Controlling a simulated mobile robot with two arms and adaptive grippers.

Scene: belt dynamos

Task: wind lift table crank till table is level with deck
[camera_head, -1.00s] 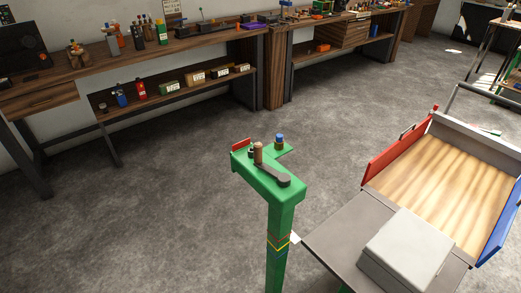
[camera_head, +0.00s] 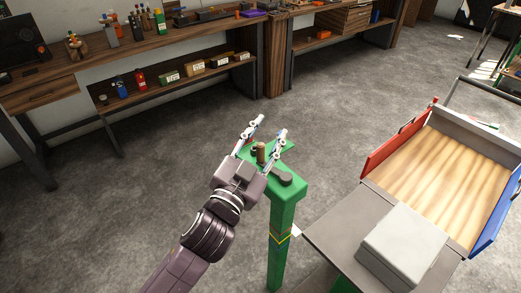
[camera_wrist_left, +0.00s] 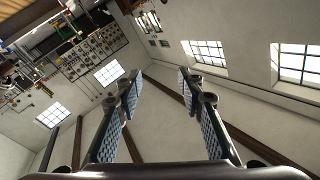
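The crank (camera_head: 282,177) lies on top of a green post, a dark arm with an upright brown handle (camera_head: 261,152). My left gripper (camera_head: 267,131) is open, with its fingers apart on either side of the handle in the head view; I cannot tell whether they touch it. In the left wrist view the open fingers (camera_wrist_left: 160,85) have nothing visible between them, only walls and windows beyond. The grey lift table (camera_head: 345,222) stands right of the post with a light grey box (camera_head: 403,246) on it. It adjoins a wooden deck (camera_head: 442,172). My right gripper is out of view.
The green post (camera_head: 283,215) stands upright on the floor. The deck has a red side panel (camera_head: 400,140) and a blue one (camera_head: 497,225). A workbench (camera_head: 190,42) with bottles and boxes runs along the back wall. Grey floor (camera_head: 170,160) is open between.

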